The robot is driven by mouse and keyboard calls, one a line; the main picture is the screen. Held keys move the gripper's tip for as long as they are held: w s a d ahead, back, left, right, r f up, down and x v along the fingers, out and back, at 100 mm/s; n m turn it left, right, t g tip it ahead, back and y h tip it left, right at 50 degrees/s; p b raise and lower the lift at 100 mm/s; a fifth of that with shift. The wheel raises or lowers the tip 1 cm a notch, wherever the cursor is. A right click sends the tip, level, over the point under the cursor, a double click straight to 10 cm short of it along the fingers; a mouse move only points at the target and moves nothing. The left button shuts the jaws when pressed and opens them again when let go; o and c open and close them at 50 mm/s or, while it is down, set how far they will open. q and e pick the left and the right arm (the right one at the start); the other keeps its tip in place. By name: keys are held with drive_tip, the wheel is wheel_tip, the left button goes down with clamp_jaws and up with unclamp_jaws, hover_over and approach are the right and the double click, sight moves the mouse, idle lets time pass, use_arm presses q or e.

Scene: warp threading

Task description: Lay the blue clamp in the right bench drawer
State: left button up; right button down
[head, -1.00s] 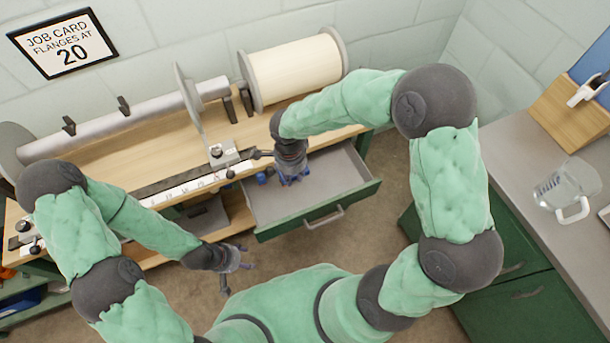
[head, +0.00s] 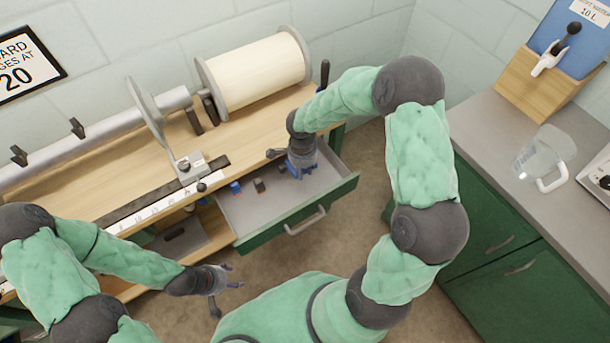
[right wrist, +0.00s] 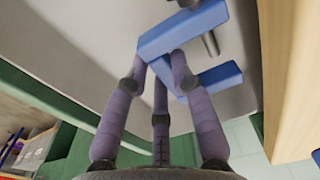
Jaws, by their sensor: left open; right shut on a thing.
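The right bench drawer (head: 265,236) is pulled open below the bench top. My right gripper (head: 299,172) is over the right part of the drawer. In the right wrist view its fingers (right wrist: 160,75) are shut on the blue clamp (right wrist: 183,30), a C-shaped piece with a metal screw. In the head view the clamp is mostly hidden by the gripper. Whether the clamp touches the drawer floor I cannot tell. My left gripper (head: 236,276) is open and empty, in front of the bench and left of the drawer's front.
A small blue object (head: 235,187) and a small dark object (head: 259,185) lie in the drawer's left part. The bench top (head: 262,122) carries a roller and a cream spool (head: 255,70). A counter with a clear jug (head: 541,155) stands to the right.

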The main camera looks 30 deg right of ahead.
sight(304, 170)
drive_tip(key=shift+w+d+f+b, duration=0.15)
drive_tip(key=shift+f+b, duration=0.3)
drive_tip(key=shift+f, duration=0.5)
drive_tip(key=shift+s+d+f+b, duration=0.15)
drive_tip(key=shift+f+b, duration=0.3)
drive_tip(key=shift+f, duration=0.45)
drive_tip(key=shift+w, duration=0.1)
drive_tip(key=shift+f, duration=0.1)
drive_tip(key=c, duration=1.1)
unclamp_jaws()
drive_tip(key=shift+o, duration=0.2)
drive_tip(key=r+p, duration=0.4)
drive_tip(key=r, duration=0.8)
drive_tip(key=shift+a+r+p, duration=0.1)
drive_tip(key=shift+a+p, duration=0.1)
drive_tip(key=shift+p, duration=0.15)
